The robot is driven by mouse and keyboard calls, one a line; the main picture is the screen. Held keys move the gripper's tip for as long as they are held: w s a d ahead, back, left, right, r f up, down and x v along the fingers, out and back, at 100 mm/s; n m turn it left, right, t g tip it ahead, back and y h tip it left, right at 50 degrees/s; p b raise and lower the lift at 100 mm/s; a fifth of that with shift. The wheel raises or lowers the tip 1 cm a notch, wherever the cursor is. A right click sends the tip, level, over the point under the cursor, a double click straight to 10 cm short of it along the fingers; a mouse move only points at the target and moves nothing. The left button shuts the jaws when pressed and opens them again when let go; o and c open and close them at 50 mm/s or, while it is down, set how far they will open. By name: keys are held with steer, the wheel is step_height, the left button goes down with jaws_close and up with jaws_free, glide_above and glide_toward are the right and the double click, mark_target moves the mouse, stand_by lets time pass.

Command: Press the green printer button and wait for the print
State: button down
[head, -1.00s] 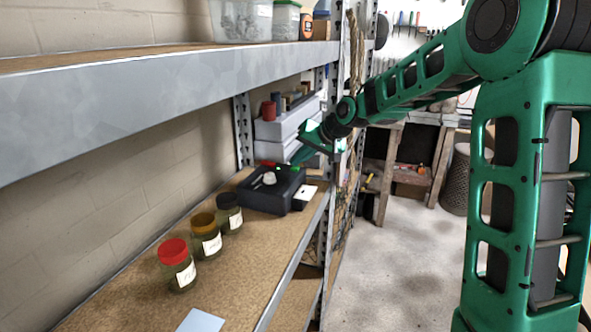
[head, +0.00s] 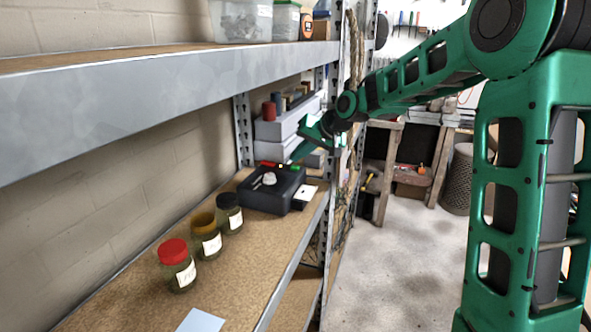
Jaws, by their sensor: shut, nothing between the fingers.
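The black printer (head: 258,197) sits on the wooden shelf toward its far end. A green button (head: 295,168) shows small at the printer's rear right, with a red piece (head: 268,164) to its left. A white slip (head: 305,193) shows at the printer's right side. My gripper (head: 297,157) is shut and empty, pointing down and left, with its tip just above or at the green button. At this size I cannot tell whether it touches the button.
Three labelled jars with red (head: 173,251), amber (head: 203,221) and black (head: 228,200) lids stand in front of the printer. A pale card (head: 201,320) lies nearer. An upper shelf (head: 150,88) hangs above. A shelf post (head: 330,170) stands close to my arm. Floor at right is clear.

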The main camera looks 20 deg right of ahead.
mark_target(298, 168)
steer(key=shift+r, duration=0.1)
step_height(298, 168, up, 5)
steer(key=shift+f, duration=0.1)
stand_by(0.7)
stand_by(0.4)
steer(key=s+d+f+m+g+h, duration=0.1)
steer(key=s+d+f+h, duration=0.1)
steer(key=s+d, duration=0.45)
steer(key=s+d+f+g+h, duration=0.1)
steer(key=s+d+f+g, duration=0.15)
steer(key=s, duration=0.75)
steer(key=s+d+f+m+g+h, duration=0.1)
steer(key=s+d+f+h, duration=0.1)
steer(key=s+d, duration=0.5)
steer(key=s+f+g, duration=0.1)
steer(key=s+f, duration=0.2)
steer(key=s, duration=0.9)
steer(key=s+d+f+m+g, duration=0.1)
steer(key=s+f, duration=0.3)
steer(key=s, duration=0.9)
steer(key=shift+s+g+y, duration=0.2)
steer(key=shift+g+y, duration=0.1)
steer(key=shift+g, duration=0.45)
steer(key=shift+d, duration=0.1)
